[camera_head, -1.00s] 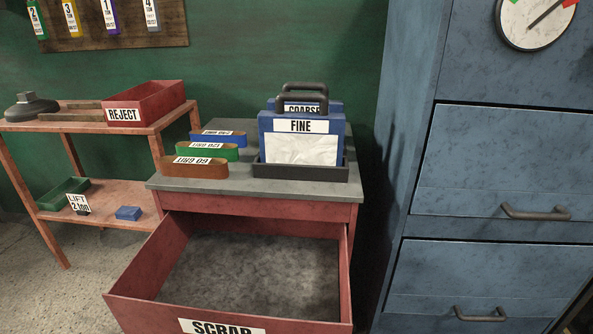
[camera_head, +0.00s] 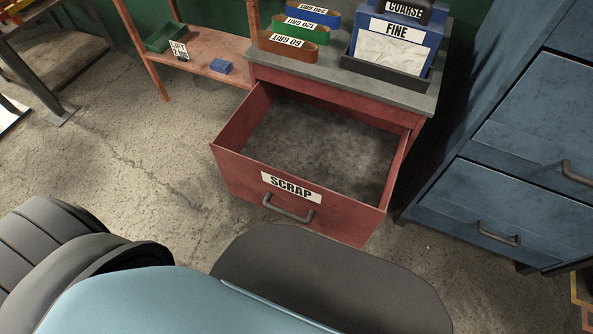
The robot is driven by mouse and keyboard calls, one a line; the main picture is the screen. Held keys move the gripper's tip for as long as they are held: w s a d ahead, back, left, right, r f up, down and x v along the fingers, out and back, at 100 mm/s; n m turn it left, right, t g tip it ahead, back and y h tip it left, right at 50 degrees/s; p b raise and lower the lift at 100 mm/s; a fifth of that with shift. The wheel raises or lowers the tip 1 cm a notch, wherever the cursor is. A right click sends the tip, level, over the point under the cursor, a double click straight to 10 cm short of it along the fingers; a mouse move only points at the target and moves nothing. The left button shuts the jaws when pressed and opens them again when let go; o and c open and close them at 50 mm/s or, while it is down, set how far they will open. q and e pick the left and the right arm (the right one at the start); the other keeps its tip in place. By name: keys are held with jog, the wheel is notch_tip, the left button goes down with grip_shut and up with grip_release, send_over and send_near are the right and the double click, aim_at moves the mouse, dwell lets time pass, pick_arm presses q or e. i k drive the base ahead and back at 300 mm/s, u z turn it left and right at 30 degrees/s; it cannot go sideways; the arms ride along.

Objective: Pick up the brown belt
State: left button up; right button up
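The brown belt (camera_head: 286,49) is a flat oval loop with a white "60 GRIT" label, standing on its edge. It sits at the front left of the grey cabinet top (camera_head: 345,81). Just behind it are a green belt (camera_head: 296,31) labelled 120 grit and a blue belt (camera_head: 319,15). Neither of my grippers shows in the head view. Large dark and light blue parts at the bottom of the picture are my own body.
The open red drawer (camera_head: 305,188) marked SCRAP juts out below the belts and is empty. A black tray (camera_head: 385,75) with the blue FINE box (camera_head: 391,43) stands right of the belts. A blue cabinet (camera_head: 535,130) is at right; a wooden shelf (camera_head: 202,55) is at left.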

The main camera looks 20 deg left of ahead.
aim_at(306, 51)
jog(key=z, duration=0.7)
jog(key=k, duration=0.65)
jog(key=u, duration=1.15)
jog(key=i, duration=0.5)
